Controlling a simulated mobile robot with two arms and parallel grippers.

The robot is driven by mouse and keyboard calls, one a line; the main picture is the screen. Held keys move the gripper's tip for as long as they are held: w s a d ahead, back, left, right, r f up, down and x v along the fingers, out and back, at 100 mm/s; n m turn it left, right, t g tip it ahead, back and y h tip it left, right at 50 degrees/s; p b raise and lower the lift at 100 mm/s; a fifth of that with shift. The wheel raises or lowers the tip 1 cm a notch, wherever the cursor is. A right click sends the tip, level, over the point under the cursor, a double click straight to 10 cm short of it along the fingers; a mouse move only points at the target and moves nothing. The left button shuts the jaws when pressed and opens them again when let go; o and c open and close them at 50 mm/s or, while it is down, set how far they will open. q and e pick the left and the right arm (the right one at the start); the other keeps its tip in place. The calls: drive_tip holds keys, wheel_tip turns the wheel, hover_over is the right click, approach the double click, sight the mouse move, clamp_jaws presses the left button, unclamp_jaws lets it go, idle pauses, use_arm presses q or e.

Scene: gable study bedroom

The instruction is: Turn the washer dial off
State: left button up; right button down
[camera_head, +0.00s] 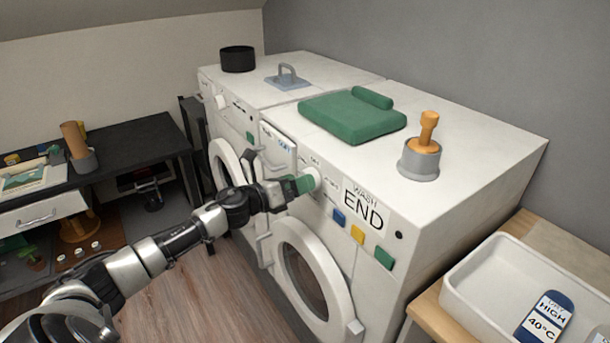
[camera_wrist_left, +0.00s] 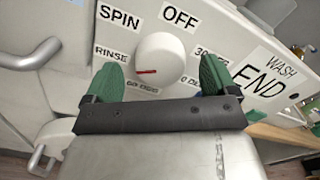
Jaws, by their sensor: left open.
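The washer dial (camera_wrist_left: 160,58) is a round white knob on the front panel of the near washer (camera_head: 470,175). Its red mark points left in the left wrist view, toward the gap between the RINSE label (camera_wrist_left: 112,53) and a partly hidden label below. The OFF label (camera_wrist_left: 180,17) is above the dial, with SPIN to its left. My left gripper (camera_wrist_left: 160,80) is open, its green fingers to either side of the dial's lower part, with no clear contact. In the head view the left gripper (camera_head: 304,184) is at the dial (camera_head: 312,178). My right gripper is not in view.
A WASH END card (camera_head: 362,208) and colored buttons (camera_head: 358,234) are right of the dial. The round door (camera_head: 310,275) is below. A green folded cloth (camera_head: 352,118) and a grey cup with a wooden handle (camera_head: 420,160) sit on top. A white tray (camera_head: 475,300) stands right.

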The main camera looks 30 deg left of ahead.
use_arm(q)
drive_tip(key=shift+x, duration=1.25)
drive_tip(key=shift+p, duration=0.3)
drive_tip(key=c, duration=0.9)
